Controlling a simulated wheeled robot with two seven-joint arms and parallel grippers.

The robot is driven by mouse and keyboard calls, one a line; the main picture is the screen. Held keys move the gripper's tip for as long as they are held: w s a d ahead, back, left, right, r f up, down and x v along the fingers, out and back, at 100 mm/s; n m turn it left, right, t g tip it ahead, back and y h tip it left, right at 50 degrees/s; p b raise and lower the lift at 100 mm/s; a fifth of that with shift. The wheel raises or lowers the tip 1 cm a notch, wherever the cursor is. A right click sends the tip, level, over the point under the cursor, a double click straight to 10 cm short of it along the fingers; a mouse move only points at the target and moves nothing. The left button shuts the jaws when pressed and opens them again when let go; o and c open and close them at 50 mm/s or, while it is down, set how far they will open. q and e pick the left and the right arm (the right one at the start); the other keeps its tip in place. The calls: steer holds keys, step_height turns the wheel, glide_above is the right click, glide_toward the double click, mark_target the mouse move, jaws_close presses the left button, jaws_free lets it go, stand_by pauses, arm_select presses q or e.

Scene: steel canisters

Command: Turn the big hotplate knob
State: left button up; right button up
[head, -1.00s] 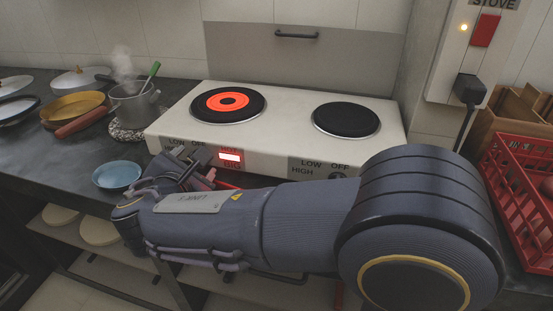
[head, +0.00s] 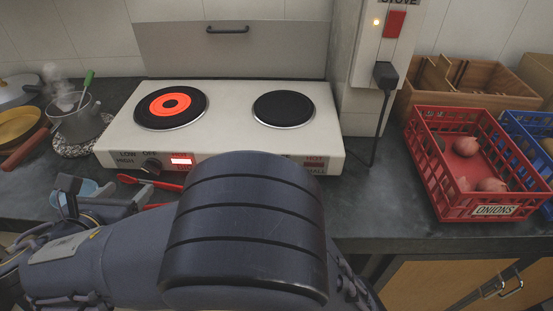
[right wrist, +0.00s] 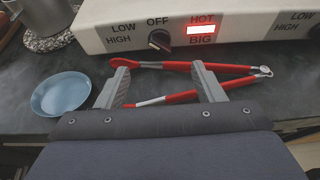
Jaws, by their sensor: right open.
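The big hotplate knob (head: 152,165) is a small dark knob on the left of the white stove's (head: 225,145) front, by the labels LOW, HIGH and OFF. It also shows in the right wrist view (right wrist: 159,40). Its exact setting is hard to read. The big hotplate (head: 171,107) glows orange-red, and its HOT BIG light (right wrist: 201,30) is lit. My right gripper (right wrist: 161,72) is open and empty, its fingers pointing toward the stove front, short of the knob and apart from it. My left gripper is not in view.
Red tongs (right wrist: 190,66) lie on the counter between my right fingers and the stove. A blue bowl (right wrist: 61,93) stands left of the gripper. A steaming pot (head: 78,118) is left of the stove. A red onion crate (head: 480,175) stands on the right.

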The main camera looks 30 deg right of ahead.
steer(key=d+m+g+p, duration=0.1)
steer(key=d, duration=0.2)
steer(key=d+m+g+p, duration=0.1)
steer(key=d+m, duration=0.1)
steer(key=d, duration=0.1)
steer(key=d+m+g+y, duration=0.1)
steer(key=d+m+g, duration=0.1)
steer(key=d, duration=0.1)
steer(key=shift+s+d+r+p, duration=0.1)
steer(key=shift+s+d+p, duration=0.2)
steer(key=shift+p, duration=0.1)
steer(key=s+d+r+m+g+y+p, duration=0.2)
steer(key=s+d+r+m+y+p, duration=0.1)
steer(key=s+m, duration=0.5)
steer(key=s+d+r+m+g+y+p, duration=0.1)
steer(key=s+d+r+m+y+p, duration=0.3)
steer(key=d+m, duration=0.6)
steer(key=shift+s+d+r+g+y+p, duration=0.2)
steer(key=shift+s+g+y+p, duration=0.2)
steer(key=shift+s+y+p, duration=1.15)
steer(key=shift+s+h+p, duration=0.3)
steer(key=shift+h+p, duration=0.05)
